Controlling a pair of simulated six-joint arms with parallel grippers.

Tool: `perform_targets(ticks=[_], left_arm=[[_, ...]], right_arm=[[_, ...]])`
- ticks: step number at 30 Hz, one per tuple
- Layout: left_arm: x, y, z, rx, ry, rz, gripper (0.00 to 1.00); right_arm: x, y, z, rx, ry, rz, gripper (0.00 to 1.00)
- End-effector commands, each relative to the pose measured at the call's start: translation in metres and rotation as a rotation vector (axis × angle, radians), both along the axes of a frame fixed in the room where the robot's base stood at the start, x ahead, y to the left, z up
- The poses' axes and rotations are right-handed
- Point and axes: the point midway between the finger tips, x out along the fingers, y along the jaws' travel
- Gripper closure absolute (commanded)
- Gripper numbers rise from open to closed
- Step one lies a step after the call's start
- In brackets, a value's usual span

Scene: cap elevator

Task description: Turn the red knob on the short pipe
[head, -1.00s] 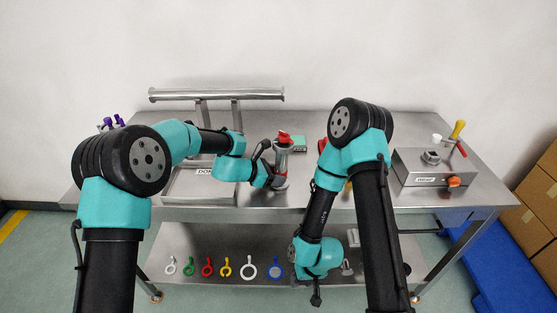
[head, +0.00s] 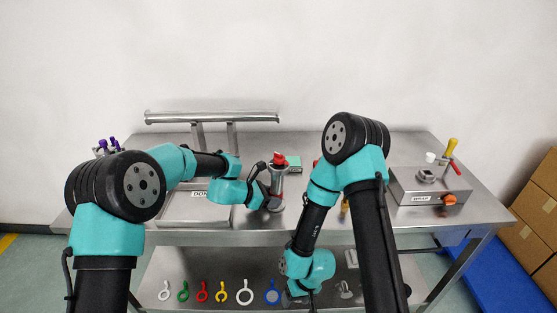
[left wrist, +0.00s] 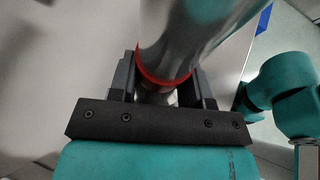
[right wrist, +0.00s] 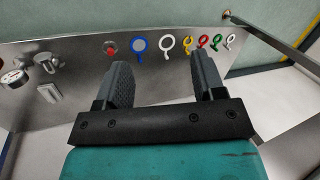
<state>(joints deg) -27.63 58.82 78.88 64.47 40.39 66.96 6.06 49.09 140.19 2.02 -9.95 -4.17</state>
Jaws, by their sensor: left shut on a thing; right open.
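The short pipe (head: 278,181) is a silvery upright cylinder near the front middle of the table. The red knob (head: 279,158) sits on its top in the head view. My left gripper (head: 272,197) is shut around the pipe's lower part. In the left wrist view the pipe (left wrist: 180,40) passes between the fingers of my left gripper (left wrist: 160,88), and a red ring (left wrist: 163,82) circles it; the knob is out of that view. My right gripper (right wrist: 160,78) is open and empty, low in front of the lower shelf, away from the pipe.
A long horizontal pipe (head: 212,117) stands on posts behind. A tray (head: 193,222) lies left of the short pipe. A control box (head: 400,190) with levers stands at right. Several coloured rings, including a white one (head: 245,292), lie on the lower shelf.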

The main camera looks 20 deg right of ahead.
Motion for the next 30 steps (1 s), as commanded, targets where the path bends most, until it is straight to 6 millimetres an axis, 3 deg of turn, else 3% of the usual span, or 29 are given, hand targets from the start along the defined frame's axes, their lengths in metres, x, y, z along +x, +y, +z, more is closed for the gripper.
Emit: perform_targets(ticks=[8,17,23,30], left_arm=[[0.000,0.000,0.000,0.000,0.000,0.000,0.69],[0.000,0.000,0.000,0.000,0.000,0.000,0.69],[0.000,0.000,0.000,0.000,0.000,0.000,0.69],[0.000,0.000,0.000,0.000,0.000,0.000,0.69]], right_arm=[[0.029,0.017,0.051,0.031,0.053,0.169,0.37],[0.054,0.041,0.124,0.109,0.101,0.360,0.37],[0.079,0.054,0.187,0.170,0.092,0.492,0.37],[0.133,0.052,0.286,0.189,-0.008,0.680,0.37]])
